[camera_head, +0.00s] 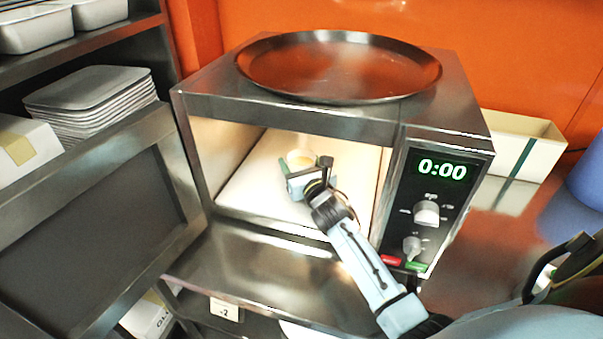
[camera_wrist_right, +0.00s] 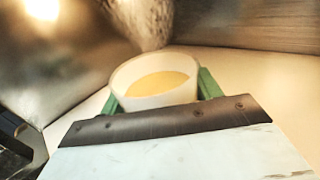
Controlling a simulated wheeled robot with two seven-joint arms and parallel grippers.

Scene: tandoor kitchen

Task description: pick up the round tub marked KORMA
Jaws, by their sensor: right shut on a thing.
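A small round white tub (camera_head: 301,157) with yellow contents is inside the open microwave (camera_head: 285,110). In the right wrist view the tub (camera_wrist_right: 155,82) stands upright, with its rim and yellow filling showing. No KORMA marking can be read in either view. My right gripper (camera_head: 303,169) reaches into the lit cavity and is shut on the tub, with green fingers on either side of it (camera_wrist_right: 158,90). The lower part of the tub is hidden behind the gripper. I cannot tell whether it is touching the cavity floor. My left gripper is not in view.
The microwave door (camera_head: 95,220) hangs open to the left. A round dark tray (camera_head: 340,68) lies on top of the microwave. Stacked trays (camera_head: 90,90) stand on the left shelf. A cream container (camera_head: 520,145) is behind at right. The cavity walls are close around the gripper.

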